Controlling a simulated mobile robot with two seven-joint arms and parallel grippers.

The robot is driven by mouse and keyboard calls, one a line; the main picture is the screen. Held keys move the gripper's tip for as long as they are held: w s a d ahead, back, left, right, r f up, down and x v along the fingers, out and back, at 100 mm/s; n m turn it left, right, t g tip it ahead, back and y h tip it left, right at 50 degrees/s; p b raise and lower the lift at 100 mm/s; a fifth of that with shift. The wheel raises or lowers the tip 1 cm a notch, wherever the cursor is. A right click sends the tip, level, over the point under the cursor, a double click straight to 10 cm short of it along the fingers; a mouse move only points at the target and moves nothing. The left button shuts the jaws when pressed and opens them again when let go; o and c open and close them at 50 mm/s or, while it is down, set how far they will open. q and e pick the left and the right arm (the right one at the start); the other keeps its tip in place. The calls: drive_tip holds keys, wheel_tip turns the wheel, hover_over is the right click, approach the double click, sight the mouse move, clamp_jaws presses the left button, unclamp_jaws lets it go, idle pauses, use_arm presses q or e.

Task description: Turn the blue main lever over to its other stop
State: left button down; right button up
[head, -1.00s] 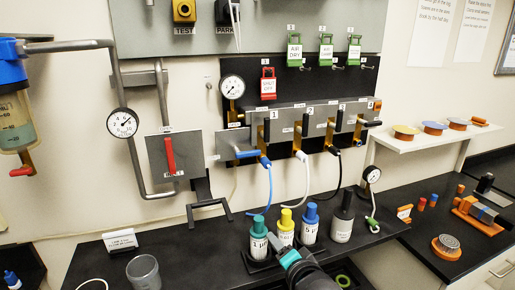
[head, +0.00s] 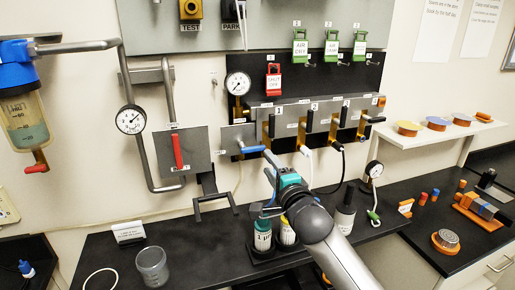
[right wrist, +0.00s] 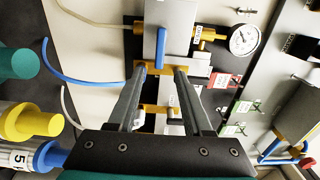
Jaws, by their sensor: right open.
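The blue main lever (head: 253,149) sits at the left end of the grey manifold (head: 290,115) on the wall and lies about level in the head view. In the right wrist view the blue lever (right wrist: 161,48) shows just beyond the fingertips, roughly in line with the gap between them. My right gripper (head: 269,164) is raised in front of the manifold, just below and right of the lever. In the right wrist view its two fingers (right wrist: 164,70) are apart with nothing held between them. Contact with the lever is not visible. My left gripper is not in view.
Brass valves with black levers line the manifold to the right, with hoses below. A gauge (head: 238,83) and a red shut-off tag (head: 273,82) are above. A red-handled valve (head: 178,151) is left. Capped bottles (head: 262,237) stand on the bench under my right arm.

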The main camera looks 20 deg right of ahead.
sight(258, 149)
drive_tip(key=shift+w+a, duration=0.15)
drive_tip(key=shift+w, duration=4.85)
clamp_jaws()
